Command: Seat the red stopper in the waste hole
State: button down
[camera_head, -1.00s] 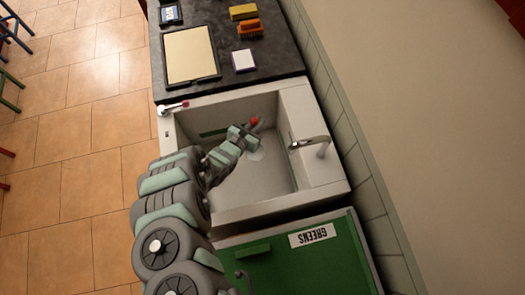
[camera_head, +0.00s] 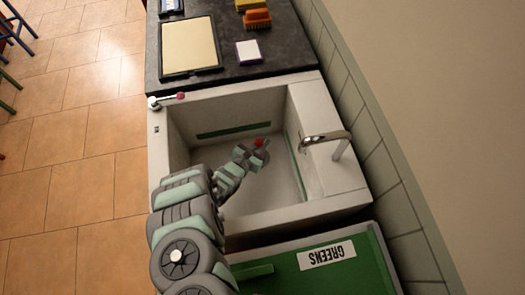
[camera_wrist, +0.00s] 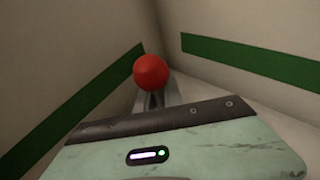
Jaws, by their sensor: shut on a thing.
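The red stopper (camera_head: 260,142) shows as a small red ball at the tip of my gripper (camera_head: 256,151), inside the white sink basin (camera_head: 293,205). In the wrist view the round red stopper (camera_wrist: 151,72) stands at the end of the grey fingers (camera_wrist: 153,100), which are shut on it. Only its round red part shows; any lower part is hidden. My gripper reaches into the basin from the lower left, towards the far wall. I cannot make out the waste hole; my gripper may cover it.
A green stripe (camera_head: 234,130) runs along the basin walls. The tap (camera_head: 325,137) overhangs the basin from the right.

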notch_tip(320, 180, down, 4)
jog(key=b, duration=0.4)
jog(key=shift+f, duration=0.2)
jog(key=shift+r, duration=0.2)
jog(key=c, duration=1.5)
grip_release()
jog(key=shift+f, duration=0.1)
jog(key=shift+o, duration=0.2)
